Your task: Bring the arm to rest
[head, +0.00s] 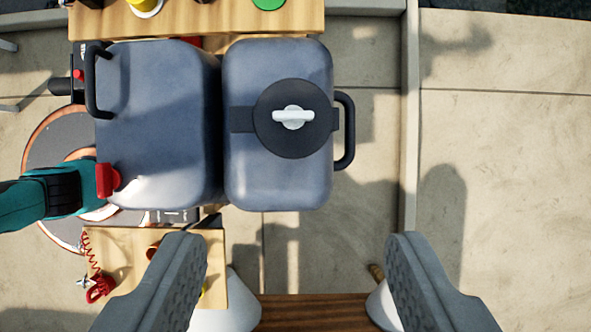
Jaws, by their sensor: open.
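My gripper (295,250) shows at the bottom of the head view, its two grey ribbed fingers wide apart. Nothing is between the fingers. Beyond the fingertips, higher in the picture, is a blue-grey container (278,175) with a round dark cap, a white knob on it and a black handle on its right side. A second blue-grey container (160,120) stands beside it on the left, with a black handle and a red cap. The fingers appear apart from both containers in the picture; the height between them is hard to tell.
A wooden surface (200,22) runs along the top. A smaller wooden board (125,245) with red items lies lower left. A teal tool-like object (30,200) is at the left edge. Pale floor (510,180) is clear on the right, past a raised grey edge (410,130).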

